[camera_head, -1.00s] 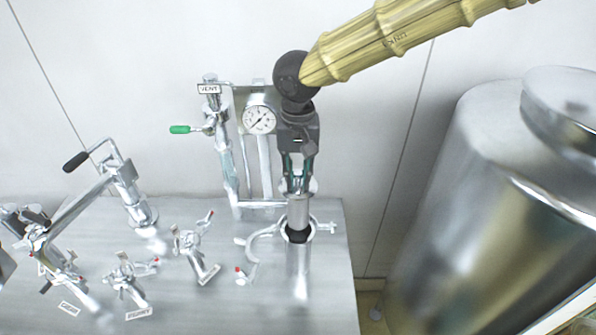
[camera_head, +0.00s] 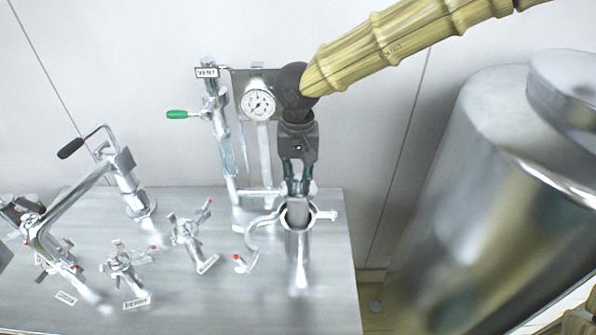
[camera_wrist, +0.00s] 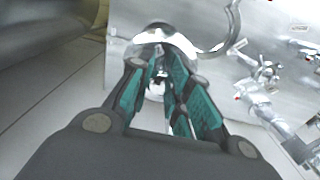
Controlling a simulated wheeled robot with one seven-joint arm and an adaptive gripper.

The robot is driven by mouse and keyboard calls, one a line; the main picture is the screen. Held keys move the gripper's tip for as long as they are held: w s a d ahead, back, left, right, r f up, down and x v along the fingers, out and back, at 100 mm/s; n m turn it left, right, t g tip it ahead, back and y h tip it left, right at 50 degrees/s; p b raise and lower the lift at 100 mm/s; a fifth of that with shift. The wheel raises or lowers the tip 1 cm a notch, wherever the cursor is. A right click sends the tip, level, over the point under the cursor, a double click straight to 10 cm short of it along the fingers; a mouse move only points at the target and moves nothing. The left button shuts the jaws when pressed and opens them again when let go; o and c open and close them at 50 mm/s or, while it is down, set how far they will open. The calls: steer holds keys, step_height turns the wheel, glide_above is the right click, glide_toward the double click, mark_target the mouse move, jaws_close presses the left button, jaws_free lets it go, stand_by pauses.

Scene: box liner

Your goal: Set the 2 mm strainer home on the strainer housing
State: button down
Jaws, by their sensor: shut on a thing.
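My gripper (camera_head: 297,186) points down above the strainer housing and is shut on the 2 mm strainer (camera_head: 298,211), a grey metal cylinder. The strainer stands roughly upright, its lower part inside the mouth of the strainer housing (camera_head: 298,250), a shiny upright tube with a ring and open clamp at its top. A short length of the strainer shows between the fingertips and the rim. In the wrist view my teal-padded fingers (camera_wrist: 164,72) close around shiny metal, and the bright housing rim lies beyond them. The strainer's lower end is hidden, and I cannot tell how deep it sits.
Behind stand a pressure gauge (camera_head: 258,104) and a vent valve with a green handle (camera_head: 184,114). Several small valves (camera_head: 187,234) and a black-handled lever (camera_head: 72,148) occupy the left bench. A large steel tank (camera_head: 470,200) stands at right. Bare bench (camera_head: 335,290) lies right of the housing.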

mark_target(298, 209)
steer(key=shift+f+b, duration=0.35)
steer(key=shift+f, duration=4.7)
steer(key=shift+f, duration=0.3)
steer(key=c, duration=1.3)
jaws_free()
steer(key=shift+o, duration=0.2)
step_height(298, 209, up, 12)
steer(key=shift+f, duration=0.1)
